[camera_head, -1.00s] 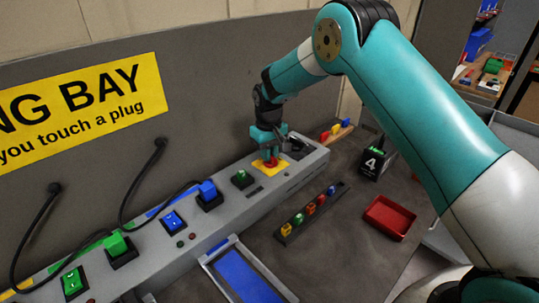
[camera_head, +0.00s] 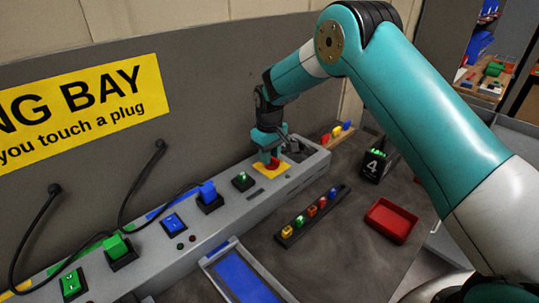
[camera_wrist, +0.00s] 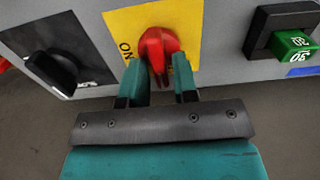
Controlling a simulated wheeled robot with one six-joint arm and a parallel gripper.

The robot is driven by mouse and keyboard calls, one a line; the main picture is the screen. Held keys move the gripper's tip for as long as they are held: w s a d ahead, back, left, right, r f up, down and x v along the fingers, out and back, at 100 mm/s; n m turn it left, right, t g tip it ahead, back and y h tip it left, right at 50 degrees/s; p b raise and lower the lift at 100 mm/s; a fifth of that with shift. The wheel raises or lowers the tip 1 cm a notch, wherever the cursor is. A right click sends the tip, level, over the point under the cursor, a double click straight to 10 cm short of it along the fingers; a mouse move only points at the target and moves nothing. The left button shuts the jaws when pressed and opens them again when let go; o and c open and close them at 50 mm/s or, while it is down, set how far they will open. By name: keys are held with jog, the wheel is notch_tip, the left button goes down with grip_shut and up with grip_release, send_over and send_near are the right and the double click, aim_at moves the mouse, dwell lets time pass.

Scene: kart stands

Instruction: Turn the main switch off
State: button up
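The main switch is a red rotary knob (camera_wrist: 158,50) on a yellow plate (camera_wrist: 120,22) with "ON" printed sideways at its left in the wrist view. The knob's narrow grip points down the picture toward my gripper. In the head view the yellow plate (camera_head: 284,169) lies on top of the long grey panel, and the red knob (camera_head: 273,163) is partly hidden by my gripper (camera_head: 270,157). In the wrist view my gripper (camera_wrist: 160,68) has its two teal fingers apart, one on each side of the knob's grip, with a gap visible lower down. Contact at the fingertips is unclear.
A black knob (camera_wrist: 54,69) is left of the plate and a green switch (camera_wrist: 293,45) right of it in the wrist view. The grey panel (camera_head: 215,228) carries plugs and cables. A red tray (camera_head: 391,220) and a block rack (camera_head: 312,215) stand on the bench.

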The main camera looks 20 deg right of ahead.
jog(key=shift+o, duration=0.7)
notch_tip(320, 180, up, 17)
jog(key=b, duration=0.2)
jog(key=shift+r+b, duration=0.2)
jog(key=shift+b, duration=0.2)
jog(key=s+a+y, duration=0.2)
jog(key=s, duration=1.7)
jog(key=s+a+n+y, duration=0.1)
jog(key=s+a+y, duration=0.1)
jog(key=s, duration=1.7)
jog(key=shift+a+r+n, duration=0.2)
jog(key=shift+r+n, duration=0.1)
jog(key=shift+r, duration=0.15)
